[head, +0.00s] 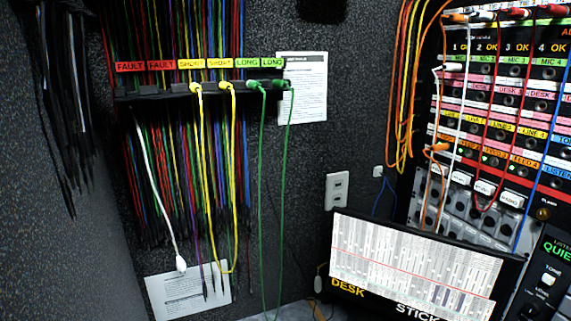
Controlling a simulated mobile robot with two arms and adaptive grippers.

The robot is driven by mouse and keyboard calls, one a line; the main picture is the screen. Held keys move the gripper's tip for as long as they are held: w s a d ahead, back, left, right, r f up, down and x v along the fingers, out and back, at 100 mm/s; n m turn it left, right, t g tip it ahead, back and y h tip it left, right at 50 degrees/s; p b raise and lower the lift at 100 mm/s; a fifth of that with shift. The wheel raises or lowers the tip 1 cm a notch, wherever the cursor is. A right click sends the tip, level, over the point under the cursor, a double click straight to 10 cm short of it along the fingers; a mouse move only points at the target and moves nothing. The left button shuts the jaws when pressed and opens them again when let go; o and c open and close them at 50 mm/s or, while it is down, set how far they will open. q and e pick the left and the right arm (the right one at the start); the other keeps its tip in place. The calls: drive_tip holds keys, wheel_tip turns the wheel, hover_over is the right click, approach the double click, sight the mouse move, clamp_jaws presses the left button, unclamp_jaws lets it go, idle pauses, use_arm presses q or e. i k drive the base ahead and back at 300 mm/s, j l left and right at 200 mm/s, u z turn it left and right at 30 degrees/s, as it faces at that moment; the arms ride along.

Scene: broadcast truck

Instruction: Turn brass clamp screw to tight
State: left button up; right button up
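A small round brass-coloured knob (543,213), which looks like the clamp screw, sits at the right edge on the lower right of the patch panel (463,187). Small white lettering is beside it, too small to read surely. Whether the screw is tight or loose cannot be told. Neither of my grippers is in view.
A tilted board with a printed sheet (412,262), marked DESK and STICK, stands below the panel. A black box with a TONE knob (548,278) is at the lower right. Coloured cords (400,80) hang beside the panel. A labelled cable rack (190,88) is on the left wall.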

sight(542, 214)
drive_tip(key=z, duration=1.25)
